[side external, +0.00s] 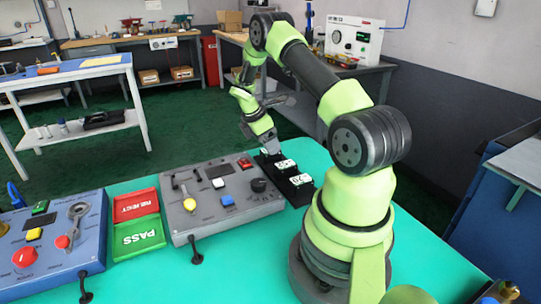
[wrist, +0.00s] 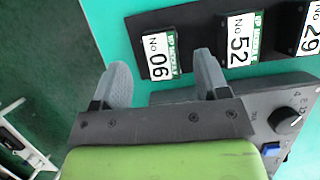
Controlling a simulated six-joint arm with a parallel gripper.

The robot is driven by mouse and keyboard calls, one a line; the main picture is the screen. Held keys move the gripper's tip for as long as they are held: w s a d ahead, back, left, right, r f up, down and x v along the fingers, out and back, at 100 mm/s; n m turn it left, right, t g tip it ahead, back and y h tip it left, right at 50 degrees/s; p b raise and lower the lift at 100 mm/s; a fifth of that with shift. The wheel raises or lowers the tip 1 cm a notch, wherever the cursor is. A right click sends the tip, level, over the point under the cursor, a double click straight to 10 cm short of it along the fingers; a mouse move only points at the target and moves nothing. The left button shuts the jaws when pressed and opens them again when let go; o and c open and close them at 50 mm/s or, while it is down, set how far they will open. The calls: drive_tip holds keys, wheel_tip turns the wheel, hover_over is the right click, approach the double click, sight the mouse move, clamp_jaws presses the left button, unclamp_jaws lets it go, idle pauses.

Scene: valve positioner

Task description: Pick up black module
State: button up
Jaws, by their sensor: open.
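Several black modules with white and green labels sit in a row on the teal table. In the wrist view they read No 06 (wrist: 160,55), No 52 (wrist: 238,42) and No 29 (wrist: 309,38). In the side view the row lies right of the grey control box, with two labelled modules (side external: 285,165) (side external: 300,180) clear to see. My gripper (wrist: 163,75) is open and empty, its two fingers spread around the near end of module 06 in the picture. My gripper (side external: 270,147) hangs over the far end of the row. Whether the fingers touch a module cannot be told.
The grey control box (side external: 222,212), with knobs and buttons, stands close beside the row. A red REJECT tray (side external: 136,204) and green PASS tray (side external: 138,236) lie left of it, then a blue control box (side external: 56,250). Teal table is free in front.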

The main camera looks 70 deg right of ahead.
drive_tip(key=x, duration=0.3)
drive_tip(key=shift+a+f, duration=0.15)
drive_tip(key=shift+f, duration=0.25)
drive_tip(key=shift+c, duration=0.2)
drive_tip(key=c, duration=1.1)
drive_tip(key=shift+r, duration=0.15)
